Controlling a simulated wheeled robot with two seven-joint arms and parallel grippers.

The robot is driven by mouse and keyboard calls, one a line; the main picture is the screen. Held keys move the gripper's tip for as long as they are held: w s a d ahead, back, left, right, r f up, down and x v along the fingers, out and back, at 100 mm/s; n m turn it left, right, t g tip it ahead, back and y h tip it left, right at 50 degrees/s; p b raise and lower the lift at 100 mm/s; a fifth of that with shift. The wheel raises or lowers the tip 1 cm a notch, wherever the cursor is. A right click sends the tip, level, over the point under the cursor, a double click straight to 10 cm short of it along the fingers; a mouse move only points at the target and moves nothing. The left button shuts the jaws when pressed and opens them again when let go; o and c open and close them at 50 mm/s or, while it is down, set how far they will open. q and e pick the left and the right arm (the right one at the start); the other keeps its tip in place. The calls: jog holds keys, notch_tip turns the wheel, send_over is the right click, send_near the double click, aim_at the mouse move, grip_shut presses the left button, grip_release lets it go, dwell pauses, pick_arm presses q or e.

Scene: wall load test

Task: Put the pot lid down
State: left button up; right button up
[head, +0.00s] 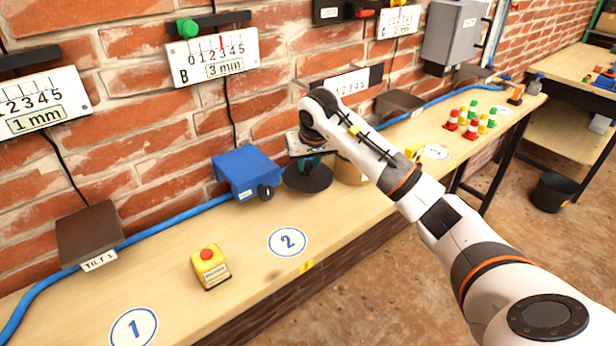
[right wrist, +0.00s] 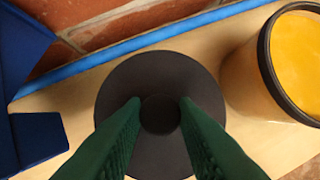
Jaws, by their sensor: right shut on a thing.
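The pot lid is a dark round disc (head: 307,180) with a knob in its middle. In the head view it shows over the bench, right of the blue box. My right gripper (head: 309,163) comes down on it from above. In the right wrist view its green fingers (right wrist: 160,112) are closed on the knob of the lid (right wrist: 160,68). Whether the lid touches the bench or hangs just above it I cannot tell. The tan pot (right wrist: 246,85) stands right of the lid, its dark rim around an orange-yellow inside; in the head view my arm partly hides it. My left gripper is not in view.
A blue box (head: 245,172) with a dark knob stands left of the lid, near the wall. A blue hose (head: 205,211) runs along the wall. A yellow block with a red button (head: 210,267) stands nearer the front. Bench (head: 335,225) is clear around the number 2 disc (head: 288,242).

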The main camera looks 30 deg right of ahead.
aim_at(309, 177)
jog(key=shift+f, duration=0.35)
notch_tip(309, 177, down, 4)
jog(key=shift+r, duration=0.2)
jog(key=shift+f, duration=0.25)
jog(key=shift+f, duration=0.15)
jog(key=o, duration=1)
